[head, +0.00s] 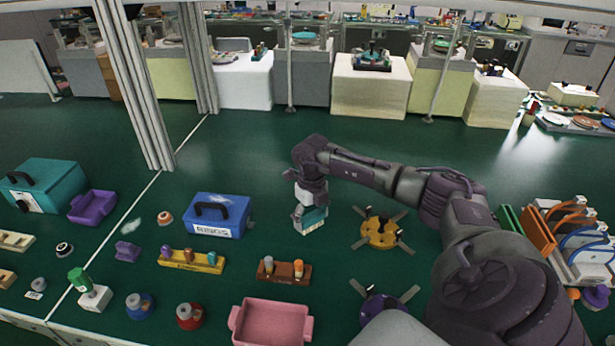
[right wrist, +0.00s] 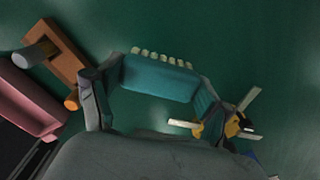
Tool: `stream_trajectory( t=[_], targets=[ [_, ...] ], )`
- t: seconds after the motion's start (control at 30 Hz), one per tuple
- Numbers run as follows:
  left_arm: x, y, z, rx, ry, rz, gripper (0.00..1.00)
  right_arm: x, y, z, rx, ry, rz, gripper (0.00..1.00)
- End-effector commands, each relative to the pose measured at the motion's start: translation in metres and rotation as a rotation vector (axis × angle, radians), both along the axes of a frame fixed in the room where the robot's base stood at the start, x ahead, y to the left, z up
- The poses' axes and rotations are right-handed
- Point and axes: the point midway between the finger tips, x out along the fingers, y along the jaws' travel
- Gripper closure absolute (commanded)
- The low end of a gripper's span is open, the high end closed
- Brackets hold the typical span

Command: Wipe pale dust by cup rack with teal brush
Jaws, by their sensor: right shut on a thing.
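My right gripper (head: 310,207) is shut on the teal brush (head: 315,219) and holds it over the green surface, right of the blue box. In the right wrist view the teal brush (right wrist: 158,80) sits between the fingers, with a row of pale bristle tufts along its far edge. A brown rack (head: 284,271) and a yellow rack (head: 191,261) hold small cup-like pieces. I cannot tell which is the cup rack. My left gripper is not in view.
The blue box (head: 218,214) stands left of my right gripper. A pink tray (head: 270,324) is at the front. A yellow hub with grey arms (head: 381,232) lies to the right. The green area behind the gripper is clear.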

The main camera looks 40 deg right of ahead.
Motion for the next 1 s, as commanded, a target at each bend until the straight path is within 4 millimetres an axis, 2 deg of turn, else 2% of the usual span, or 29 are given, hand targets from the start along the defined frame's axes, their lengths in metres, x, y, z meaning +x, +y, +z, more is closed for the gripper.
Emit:
stream_trajectory(
  t=[0.03,0.33,1.0],
  targets=[
    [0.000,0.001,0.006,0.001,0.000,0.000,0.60,0.000,-0.003,0.008,-0.001,-0.001,-0.002,0.50],
    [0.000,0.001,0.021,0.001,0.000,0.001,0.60,-0.003,-0.015,0.033,0.000,-0.001,-0.006,0.50],
    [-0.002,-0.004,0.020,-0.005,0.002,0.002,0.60,-0.004,-0.015,0.034,0.001,0.000,0.003,0.50]
  ],
)
